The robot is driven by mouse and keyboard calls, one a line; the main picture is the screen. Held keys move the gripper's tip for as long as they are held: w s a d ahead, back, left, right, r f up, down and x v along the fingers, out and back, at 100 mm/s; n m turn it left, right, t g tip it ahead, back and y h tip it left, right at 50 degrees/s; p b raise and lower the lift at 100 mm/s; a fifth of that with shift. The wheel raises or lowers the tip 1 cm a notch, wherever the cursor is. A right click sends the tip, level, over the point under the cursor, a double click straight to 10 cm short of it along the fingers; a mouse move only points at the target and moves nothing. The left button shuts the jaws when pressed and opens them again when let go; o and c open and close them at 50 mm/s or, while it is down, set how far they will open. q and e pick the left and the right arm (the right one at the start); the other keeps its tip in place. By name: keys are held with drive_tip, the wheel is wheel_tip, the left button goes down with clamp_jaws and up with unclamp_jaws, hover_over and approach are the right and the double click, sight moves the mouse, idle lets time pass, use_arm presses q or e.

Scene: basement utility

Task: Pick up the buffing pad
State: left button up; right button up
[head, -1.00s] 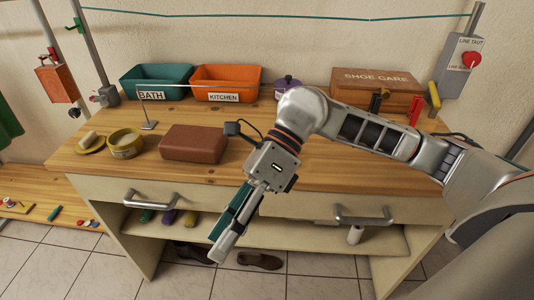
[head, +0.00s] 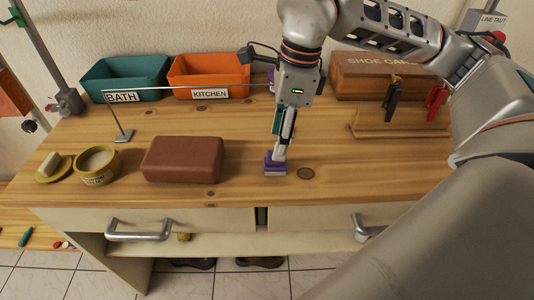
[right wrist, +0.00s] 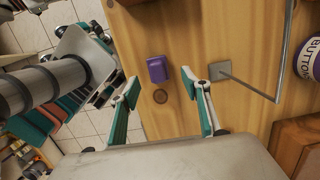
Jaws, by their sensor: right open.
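The buffing pad appears to be the small purple block with a pale underside (head: 275,165) on the wooden worktop, right of the brown block. My right gripper (head: 280,154) points down at it and overlaps its top in the head view. In the right wrist view the purple pad (right wrist: 157,69) lies between the lines of the two spread fingers (right wrist: 160,87), with clear gaps on both sides. The right gripper is open and empty. I cannot tell how far its fingertips are above the pad. My left gripper is not in view.
A brown block (head: 183,159), a yellow tin (head: 97,168) and a wire stand (head: 123,136) are to the left. Teal (head: 125,79) and orange (head: 207,77) bins stand behind. The shoe care box (head: 382,76) is at back right.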

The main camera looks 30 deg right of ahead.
sight(275, 162)
drive_tip(key=shift+s+a+f, duration=0.1)
drive_tip(key=shift+s+f, duration=0.05)
drive_tip(key=shift+f, duration=0.35)
drive_tip(key=shift+s+a+f, duration=0.1)
drive_tip(key=shift+s+f, duration=0.05)
drive_tip(key=shift+f, duration=0.3)
drive_tip(key=f, duration=0.5)
drive_tip(key=shift+w+a+b, duration=0.25)
drive_tip(key=shift+w+b, duration=0.1)
drive_tip(key=c, duration=1.2)
